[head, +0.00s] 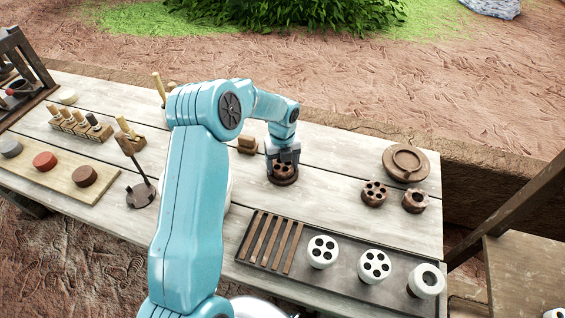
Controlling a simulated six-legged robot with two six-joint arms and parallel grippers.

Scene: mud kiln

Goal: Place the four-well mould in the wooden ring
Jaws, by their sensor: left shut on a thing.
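My left gripper (284,157) points down over the middle of the table and is shut on a brown mould with dark round wells (284,171), which I take for the four-well mould. The fingers hide part of its top, so I cannot count its wells. A wider dark brown round rim (284,182) shows around its foot, perhaps the wooden ring; I cannot tell whether the mould is fully seated in it. A round brown wooden piece with a raised ring (405,163) lies empty at the right. My right gripper is not in view.
Two brown moulds (374,193) (415,200) stand right of the gripper. A dark tray (343,289) in front holds slats and white moulds (322,251). Left are a board with coloured discs (85,175), wooden-handled tools (80,124) and an upright tool (141,194). A small brown block (247,145) is close left.

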